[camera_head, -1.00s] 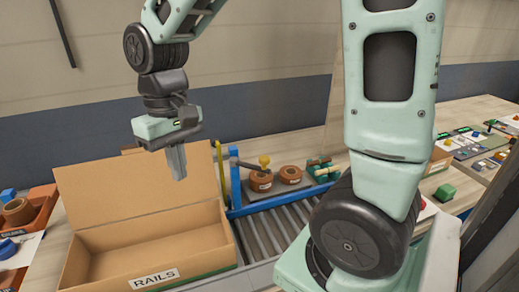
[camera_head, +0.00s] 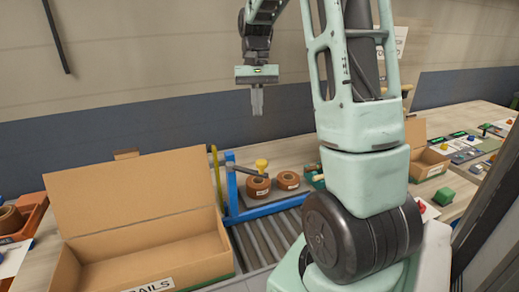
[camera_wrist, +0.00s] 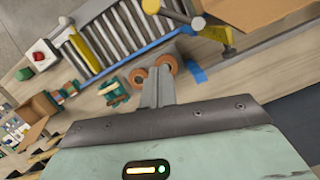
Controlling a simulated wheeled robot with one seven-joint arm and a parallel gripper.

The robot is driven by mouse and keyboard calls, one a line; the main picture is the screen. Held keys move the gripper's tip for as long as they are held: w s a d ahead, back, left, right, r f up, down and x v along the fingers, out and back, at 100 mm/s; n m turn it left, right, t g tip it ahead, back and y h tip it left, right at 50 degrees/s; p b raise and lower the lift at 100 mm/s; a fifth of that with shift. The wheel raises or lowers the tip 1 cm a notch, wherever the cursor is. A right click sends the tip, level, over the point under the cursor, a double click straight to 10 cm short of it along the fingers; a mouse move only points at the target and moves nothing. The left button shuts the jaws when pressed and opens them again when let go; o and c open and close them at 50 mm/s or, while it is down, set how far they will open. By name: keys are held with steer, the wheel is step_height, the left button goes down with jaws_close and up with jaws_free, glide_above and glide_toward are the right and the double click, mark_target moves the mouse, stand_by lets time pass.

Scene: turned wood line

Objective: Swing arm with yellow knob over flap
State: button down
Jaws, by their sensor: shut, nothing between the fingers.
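The swing arm (camera_head: 247,170) is a dark bar on a blue post, with a yellow knob (camera_head: 261,163) at its right end. The bar points right, away from the flap. In the wrist view the knob (camera_wrist: 198,23) shows near the top. The flap (camera_head: 130,190) is the large cardboard panel standing up at the back of the open box labelled RAILS (camera_head: 190,262). My gripper (camera_head: 257,113) is shut and empty, pointing down, well above the knob and apart from it. In the wrist view the closed fingers (camera_wrist: 157,75) overlap the brown rolls.
A yellow upright rod (camera_head: 216,175) stands between the flap and the blue post (camera_head: 231,185). A smaller cardboard box (camera_head: 428,164) and a green block (camera_head: 444,196) are at right.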

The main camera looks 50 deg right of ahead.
mark_target(262, 164)
steer(key=s+a+f+p, duration=0.2)
steer(key=f, duration=0.3)
steer(key=s+a+f+p, duration=0.2)
steer(key=f, duration=0.2)
steer(key=shift+s+a+f, duration=0.25)
steer(key=shift+a+f, duration=0.1)
steer(key=shift+a, duration=0.05)
steer(key=shift+a, duration=0.1)
